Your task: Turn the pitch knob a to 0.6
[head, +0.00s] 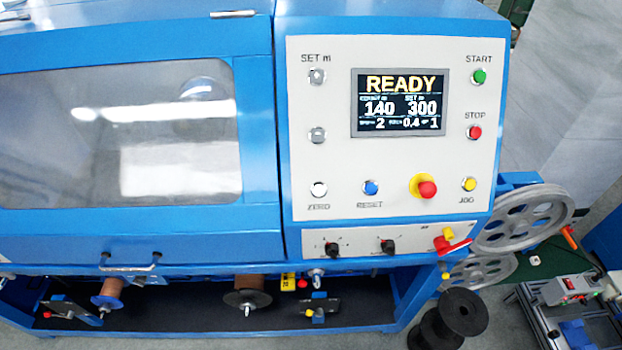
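Two black rotary knobs sit on the narrow white strip below the main control panel in the head view: a left knob (331,249) and a right knob (388,246). Small scale marks surround them, but their labels are too small to read, so I cannot tell which is pitch knob a. The display (400,102) shows READY, with 140 and 300 below, and a bottom row reading 2, 0.4 and 1. The small captions over that row are not clearly legible. Neither of my grippers is in view.
A red-handled switch (453,245) is right of the knobs. The panel above carries a red emergency button (427,189) and several other buttons. A windowed blue cover (120,225) is on the left. Grey pulleys (524,216) stand at right, with black spools (463,312) below.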

